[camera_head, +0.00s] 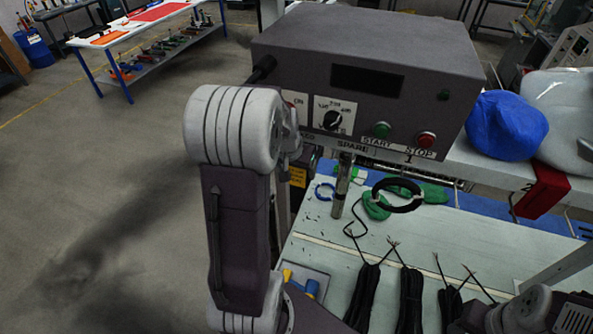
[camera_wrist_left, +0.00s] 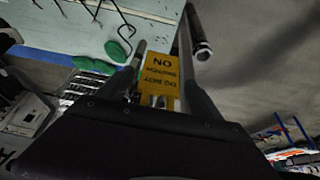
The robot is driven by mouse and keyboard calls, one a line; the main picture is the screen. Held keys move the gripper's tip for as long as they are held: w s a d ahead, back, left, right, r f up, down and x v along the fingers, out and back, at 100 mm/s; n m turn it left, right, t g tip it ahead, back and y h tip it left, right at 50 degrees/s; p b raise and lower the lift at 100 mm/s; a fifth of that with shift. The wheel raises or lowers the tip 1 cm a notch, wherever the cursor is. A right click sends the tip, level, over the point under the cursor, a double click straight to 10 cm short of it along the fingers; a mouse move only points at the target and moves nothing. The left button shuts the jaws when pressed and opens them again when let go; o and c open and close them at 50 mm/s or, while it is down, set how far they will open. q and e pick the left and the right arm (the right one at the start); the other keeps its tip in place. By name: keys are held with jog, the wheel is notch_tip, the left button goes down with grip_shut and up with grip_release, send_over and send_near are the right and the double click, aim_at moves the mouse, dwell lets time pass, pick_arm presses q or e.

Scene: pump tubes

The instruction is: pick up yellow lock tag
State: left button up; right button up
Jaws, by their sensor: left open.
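The yellow lock tag (camera_wrist_left: 159,72) with dark printed lettering appears upside down in the left wrist view. It shows between the two fingers of my left gripper (camera_wrist_left: 162,42), which are open and apart on either side of it. I cannot tell whether either finger touches the tag. In the head view a small part of the yellow tag (camera_head: 298,177) shows just right of my left arm, below the control box. My left arm hides the rest of it and most of the gripper there. My right gripper is not in view.
The grey control box (camera_head: 365,75) with a dial and buttons stands above the tag. A metal post (camera_head: 342,186), black ring (camera_head: 398,195) and black cable bundles (camera_head: 364,297) are on the pale bench to the right. Open floor (camera_head: 110,180) lies left.

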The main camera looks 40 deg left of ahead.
pick_arm(q)
jog(key=shift+w+f, duration=0.1)
jog(key=shift+w, duration=0.1)
jog(key=c, duration=0.3)
jog(key=shift+s+d+r, duration=0.15)
jog(key=shift+s+r, duration=0.05)
jog(key=shift+s, duration=0.15)
jog(key=c, duration=1.1)
jog(key=shift+c, duration=0.2)
jog(key=shift+w, duration=0.2)
